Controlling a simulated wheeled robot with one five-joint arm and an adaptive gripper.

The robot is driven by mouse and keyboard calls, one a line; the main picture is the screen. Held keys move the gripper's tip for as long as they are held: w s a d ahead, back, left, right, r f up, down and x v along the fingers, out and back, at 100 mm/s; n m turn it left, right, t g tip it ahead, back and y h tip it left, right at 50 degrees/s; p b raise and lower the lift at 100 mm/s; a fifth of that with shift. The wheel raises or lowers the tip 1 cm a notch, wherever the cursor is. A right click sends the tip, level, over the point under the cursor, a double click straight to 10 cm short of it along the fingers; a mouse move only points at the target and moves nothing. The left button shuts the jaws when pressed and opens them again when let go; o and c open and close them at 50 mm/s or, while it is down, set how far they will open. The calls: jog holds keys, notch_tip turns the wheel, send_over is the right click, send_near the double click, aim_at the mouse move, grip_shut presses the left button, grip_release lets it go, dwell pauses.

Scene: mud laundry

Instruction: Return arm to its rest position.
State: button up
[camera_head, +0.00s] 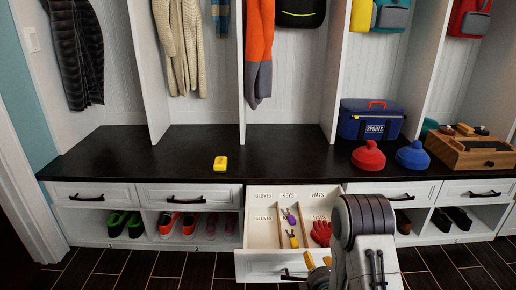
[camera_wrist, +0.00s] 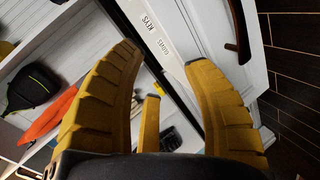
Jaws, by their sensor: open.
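My gripper (camera_head: 318,263) is low in front of the open drawer (camera_head: 262,235), partly hidden behind my own arm in the head view. In the wrist view its yellow fingers (camera_wrist: 160,62) are spread apart with nothing between them. The drawer is pulled out, with labelled sections for gloves, keys and hats. Keys with purple and yellow parts (camera_head: 291,226) lie in the middle section. A red knitted item (camera_head: 321,232) lies in the right section. The wrist view, turned on its side, shows the labels and a dark handle (camera_wrist: 238,32).
A yellow block (camera_head: 220,163) sits on the black bench top (camera_head: 120,150). A blue sports bag (camera_head: 371,120), red hat-like item (camera_head: 368,157), blue one (camera_head: 412,155) and wooden box (camera_head: 470,150) stand at right. Shoes fill cubbies below. Dark floor (camera_head: 140,268) is clear at left.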

jog(key=s+r+m+g+p, duration=0.2)
jog(key=s+r+m+p, duration=0.2)
jog(key=r+p, duration=0.75)
jog(key=s+r+m+g+p, duration=0.3)
jog(key=r+p, duration=0.1)
jog(key=r, duration=1.4)
jog(key=s+r+m+g+p, duration=0.5)
jog(key=s+r+p, duration=0.9)
jog(key=s+r, duration=0.8)
jog(key=s+m, duration=0.1)
jog(key=m, duration=0.1)
jog(key=shift+s+m+p, duration=0.3)
jog(key=shift+s+m, duration=0.1)
